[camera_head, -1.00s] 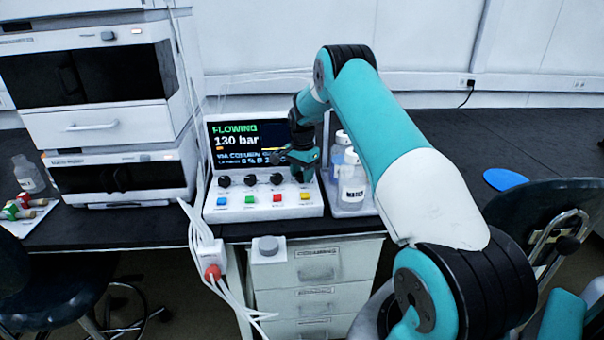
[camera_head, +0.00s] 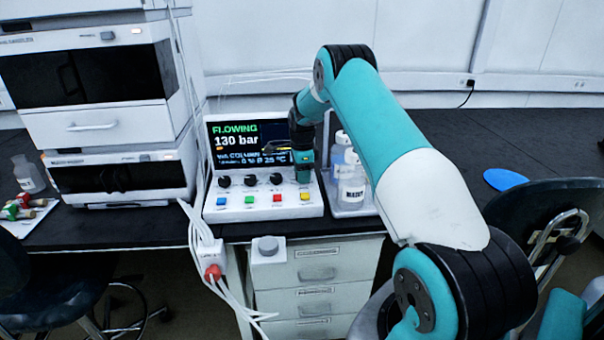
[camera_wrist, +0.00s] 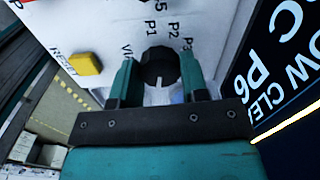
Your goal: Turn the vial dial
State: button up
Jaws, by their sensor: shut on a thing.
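The vial dial (camera_wrist: 158,65) is a black round knob on the white control panel, seen in the wrist view between my two fingers. Its white mark points toward the gripper's body. Labels P1, P2 and others ring it, and a label starting "VI" is partly hidden by a finger. My gripper (camera_wrist: 158,80) is shut on the dial, one teal finger on each side. In the head view my gripper (camera_head: 303,180) points down at the right end of the panel's dial row and hides the dial.
The control panel (camera_head: 235,211) carries more black dials (camera_head: 250,180) to the left and coloured buttons in front, including yellow RESET (camera_wrist: 86,63). Its screen (camera_head: 232,141) reads FLOWING, 130 bar. Bottles (camera_head: 351,185) stand close on the right. Stacked instruments (camera_head: 95,85) stand left.

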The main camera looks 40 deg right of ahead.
jog(key=shift+d+r, duration=0.1)
jog(key=shift+r, duration=0.05)
dwell(0.3)
jog(key=o, duration=0.9)
jog(key=shift+o, duration=0.2)
notch_tip(320, 180, up, 17)
jog(key=shift+r+b, duration=0.15)
jog(key=shift+b, duration=0.3)
